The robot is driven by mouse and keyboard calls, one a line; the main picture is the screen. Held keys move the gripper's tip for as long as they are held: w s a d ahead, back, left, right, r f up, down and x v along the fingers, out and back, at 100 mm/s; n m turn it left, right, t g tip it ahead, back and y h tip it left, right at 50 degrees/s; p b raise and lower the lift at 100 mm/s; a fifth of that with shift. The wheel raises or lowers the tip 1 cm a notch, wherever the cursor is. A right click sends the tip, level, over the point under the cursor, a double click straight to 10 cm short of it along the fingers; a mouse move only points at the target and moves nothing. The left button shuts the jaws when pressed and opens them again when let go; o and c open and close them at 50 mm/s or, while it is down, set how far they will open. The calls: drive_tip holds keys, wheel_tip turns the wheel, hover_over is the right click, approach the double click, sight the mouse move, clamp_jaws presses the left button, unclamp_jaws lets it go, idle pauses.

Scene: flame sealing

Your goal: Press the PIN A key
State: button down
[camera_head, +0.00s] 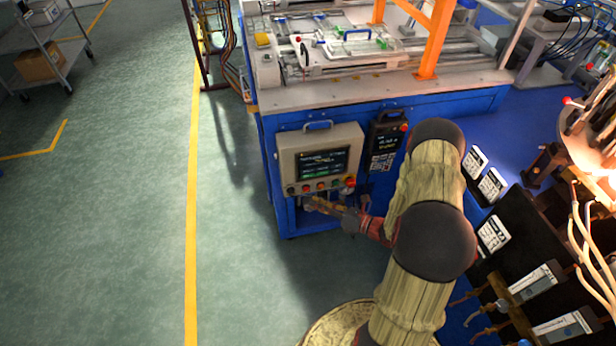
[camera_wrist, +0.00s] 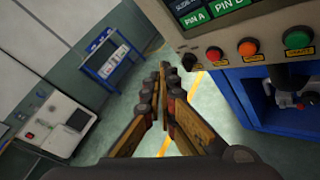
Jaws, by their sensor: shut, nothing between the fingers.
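The beige control panel (camera_head: 285,152) hangs on the front of the blue machine. Its dark screen (camera_head: 322,163) has a row of round buttons under it. In the wrist view, the screen's lower-left corner shows a green PIN A key (camera_wrist: 194,17), with a PIN B key (camera_wrist: 228,3) beside it, cut by the frame edge. My gripper (camera_head: 309,203) is shut and empty, just below the panel's lower edge in the head view. In the wrist view its fingertips (camera_wrist: 163,73) point ahead, left of the panel and apart from it.
Below the screen are red (camera_wrist: 214,53), orange (camera_wrist: 248,47) and green (camera_wrist: 297,40) buttons. A red knob (camera_head: 350,182) sits at the panel's lower right. A dark handheld unit (camera_head: 387,140) hangs to the right.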

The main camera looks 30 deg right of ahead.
drive_tip(key=w+d+b, duration=0.1)
drive_tip(key=w+d, duration=0.1)
drive_tip(key=w, duration=0.5)
drive_tip(key=shift+w+b, duration=0.35)
drive_tip(key=shift+b, duration=0.05)
drive_tip(key=shift+w+d, duration=0.15)
drive_tip(key=shift+w, duration=0.05)
idle(1.0)
drive_tip(key=shift+w+d, duration=0.1)
drive_tip(key=shift+w, duration=0.1)
drive_tip(key=shift+w, duration=0.35)
idle(0.6)
drive_tip(key=shift+s, duration=0.75)
drive_tip(key=shift+p, duration=0.3)
drive_tip(key=s, duration=0.1)
drive_tip(key=s+a+p, duration=0.1)
drive_tip(key=s, duration=0.2)
drive_tip(key=shift+s+a, duration=0.35)
drive_tip(key=shift+s, duration=0.05)
